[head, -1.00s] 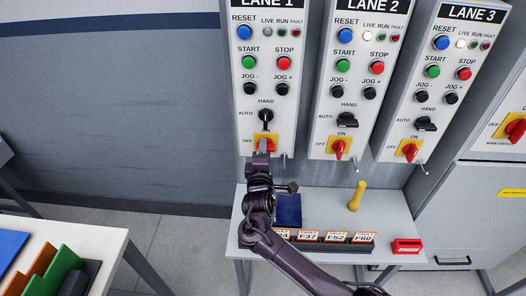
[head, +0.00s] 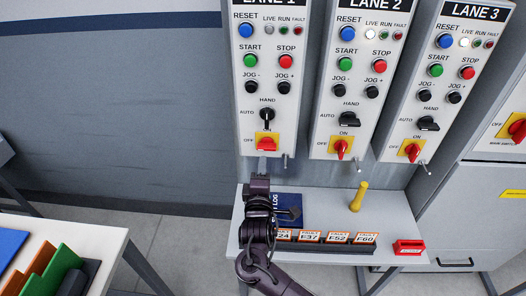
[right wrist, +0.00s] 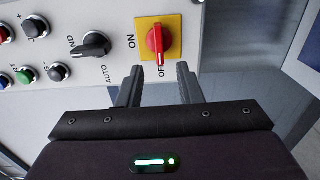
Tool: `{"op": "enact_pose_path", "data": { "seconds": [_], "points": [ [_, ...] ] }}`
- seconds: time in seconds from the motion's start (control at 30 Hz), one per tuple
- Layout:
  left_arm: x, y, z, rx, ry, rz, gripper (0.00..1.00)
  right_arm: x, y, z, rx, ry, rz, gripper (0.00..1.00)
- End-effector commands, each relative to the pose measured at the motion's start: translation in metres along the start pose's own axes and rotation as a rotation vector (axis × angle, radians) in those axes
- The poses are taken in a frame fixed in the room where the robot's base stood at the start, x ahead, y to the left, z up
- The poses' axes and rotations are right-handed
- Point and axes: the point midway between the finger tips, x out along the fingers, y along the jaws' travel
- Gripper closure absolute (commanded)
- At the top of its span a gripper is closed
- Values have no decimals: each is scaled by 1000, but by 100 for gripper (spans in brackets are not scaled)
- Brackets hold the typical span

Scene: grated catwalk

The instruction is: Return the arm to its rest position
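My right gripper (head: 262,165) is just below the lane 1 panel (head: 268,98) in the head view, its arm reaching up from the bottom. In the right wrist view the gripper (right wrist: 160,68) is open, its two dark fingers apart with nothing between them. My left gripper is not in view.
A grey shelf table (head: 337,203) below the panels holds a blue log book (head: 286,203), fault cards (head: 310,237), a yellow-handled object (head: 358,197) and a red box (head: 408,247). Lane 2 (head: 344,90) and lane 3 (head: 425,100) panels stand to the right. A white table (head: 95,235) is at lower left.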

Motion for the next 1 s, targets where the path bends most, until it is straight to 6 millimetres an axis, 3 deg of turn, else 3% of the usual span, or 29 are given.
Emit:
{"op": "enact_pose_path", "data": {
  "seconds": [0.2,0.37,0.5,0.6,0.8,1.0],
  "points": [
    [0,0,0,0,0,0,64,-2,-5,1,37,2,-30,67],
    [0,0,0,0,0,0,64,-25,-39,18,342,-10,-276,67],
    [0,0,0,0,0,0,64,-73,-69,53,744,-99,-605,67],
    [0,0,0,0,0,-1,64,-113,-74,86,953,-210,-789,67],
    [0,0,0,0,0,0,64,-177,-67,140,1130,-425,-977,67],
    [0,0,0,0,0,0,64,-225,-55,178,1183,-607,-1053,67]
  ]
}}
